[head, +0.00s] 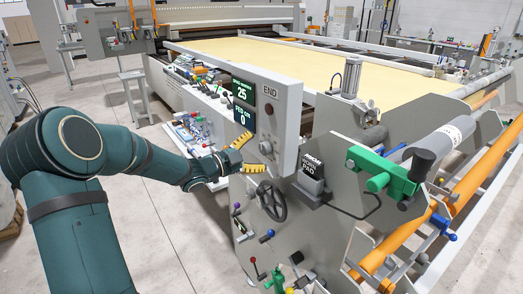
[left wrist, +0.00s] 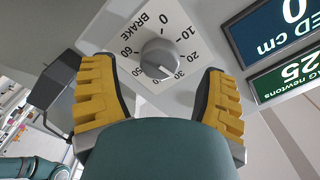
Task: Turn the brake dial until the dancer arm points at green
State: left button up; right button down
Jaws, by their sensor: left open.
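The brake dial (left wrist: 160,57) is a round grey knob on a white scale plate marked BRAKE, seen upside down in the left wrist view. Its pale pointer mark appears to lie near the 30 side, but the exact reading is unclear. In the head view the dial (head: 266,147) sits low on the grey END panel (head: 272,108). My left gripper (head: 255,152) is open, its yellow fingers on either side of the dial, with no clear contact. The fingers also flank it in the left wrist view (left wrist: 165,92). I cannot pick out the dancer arm. My right gripper is out of view.
The panel's upper display (head: 243,92) reads 25 and the lower display (head: 243,118) reads 0. A black handwheel (head: 271,201) and small coloured levers are below. A green clamp (head: 383,172) and an orange roller (head: 398,243) stand right.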

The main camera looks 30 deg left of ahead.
pick_arm(q)
jog(key=v, duration=0.9)
jog(key=shift+s, duration=0.15)
jog(key=d+f+n+g+y, duration=0.15)
jog(key=d+f+n, duration=0.3)
jog(key=f, duration=0.45)
jog(key=w+d+f+n+g+y, duration=0.1)
jog(key=d+f+n+g, duration=0.1)
jog(key=d+f+n, duration=0.45)
jog(key=d+f+n+g+y, duration=0.1)
jog(key=d+f+n+g, duration=0.15)
jog(key=f, duration=0.85)
jog(key=s+d+f+n+g, duration=0.2)
jog(key=s+d+f+g, duration=0.3)
jog(key=s+d+f, duration=0.45)
jog(key=s+d+f+n+g, duration=0.2)
jog(key=s+d+f+g, duration=0.4)
jog(key=s, duration=0.6)
jog(key=w+d+r+m+t, duration=0.1)
jog(key=w+d+r, duration=0.2)
jog(key=r, duration=0.3)
jog(key=shift+w+d+t+h, duration=0.25)
jog(key=shift+w+t+h, duration=0.15)
jog(key=shift+w, duration=0.4)
jog(key=shift+r+m, duration=0.1)
jog(key=shift+m, duration=0.15)
